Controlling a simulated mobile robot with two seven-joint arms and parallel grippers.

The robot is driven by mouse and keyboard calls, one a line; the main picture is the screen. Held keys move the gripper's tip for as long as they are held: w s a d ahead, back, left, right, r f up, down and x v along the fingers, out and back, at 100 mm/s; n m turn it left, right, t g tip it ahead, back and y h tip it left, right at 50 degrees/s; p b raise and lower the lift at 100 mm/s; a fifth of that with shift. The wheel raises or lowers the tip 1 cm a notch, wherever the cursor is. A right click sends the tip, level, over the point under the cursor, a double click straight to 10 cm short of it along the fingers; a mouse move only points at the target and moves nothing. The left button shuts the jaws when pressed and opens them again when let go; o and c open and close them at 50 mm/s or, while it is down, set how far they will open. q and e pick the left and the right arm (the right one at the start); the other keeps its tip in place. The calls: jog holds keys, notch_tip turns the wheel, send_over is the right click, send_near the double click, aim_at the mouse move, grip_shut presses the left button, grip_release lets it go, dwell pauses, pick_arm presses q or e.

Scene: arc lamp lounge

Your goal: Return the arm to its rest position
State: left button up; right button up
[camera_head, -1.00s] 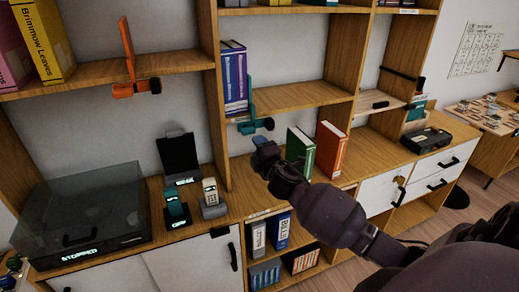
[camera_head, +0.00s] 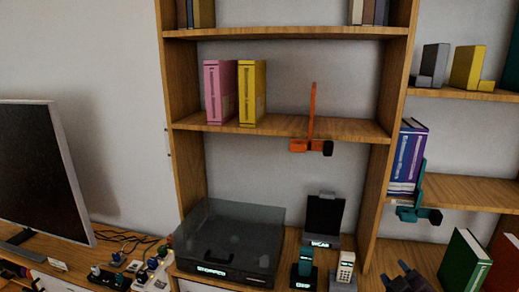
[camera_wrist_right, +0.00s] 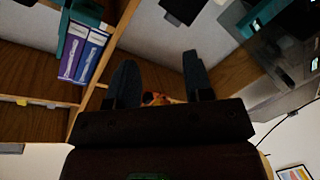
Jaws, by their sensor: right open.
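My right gripper (camera_head: 408,278) shows at the bottom right of the head view, in front of the shelf unit, beside the green book (camera_head: 464,262). In the right wrist view its two dark fingers (camera_wrist_right: 160,78) stand apart with nothing between them. Most of my right arm is below the picture's edge. My left gripper is in neither current view.
A screen (camera_head: 45,175) stands left.

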jog(key=s+a+f+m+g, duration=0.2)
jog(key=s+a+f+m, duration=0.1)
jog(key=s+f, duration=0.6)
jog(key=s+a+f+m+g+b, duration=0.1)
jog(key=s+a+f+m+g, duration=0.2)
jog(key=s+f, duration=0.7)
jog(key=s+m, duration=0.2)
jog(key=s, duration=0.3)
jog(key=shift+s+a, duration=0.15)
jog(key=shift+s, duration=0.1)
